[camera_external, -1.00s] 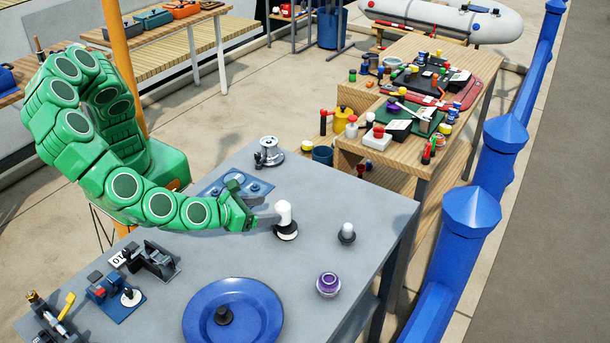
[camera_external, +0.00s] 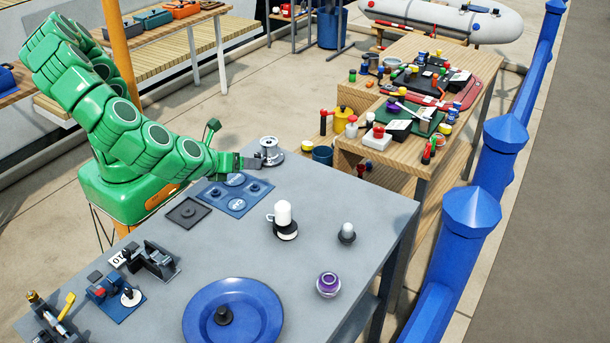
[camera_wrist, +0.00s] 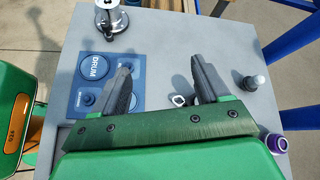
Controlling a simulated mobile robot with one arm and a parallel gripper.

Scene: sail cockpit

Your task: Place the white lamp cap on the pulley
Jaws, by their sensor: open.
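In the wrist view a pale loop (camera_wrist: 178,100) shows between the fingers; the rest there is hidden by my right finger. My gripper (camera_wrist: 165,68) is open and empty. In the external view my gripper (camera_external: 250,161) is apart from the cap, behind and left of it, beside the silver winch.
The silver winch (camera_external: 269,152) stands at the table's back. A blue panel (camera_external: 236,193) lies in front of it. A grey-topped knob (camera_external: 347,232), a purple-topped piece (camera_external: 328,284) and a blue plate (camera_external: 256,330) share the table.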

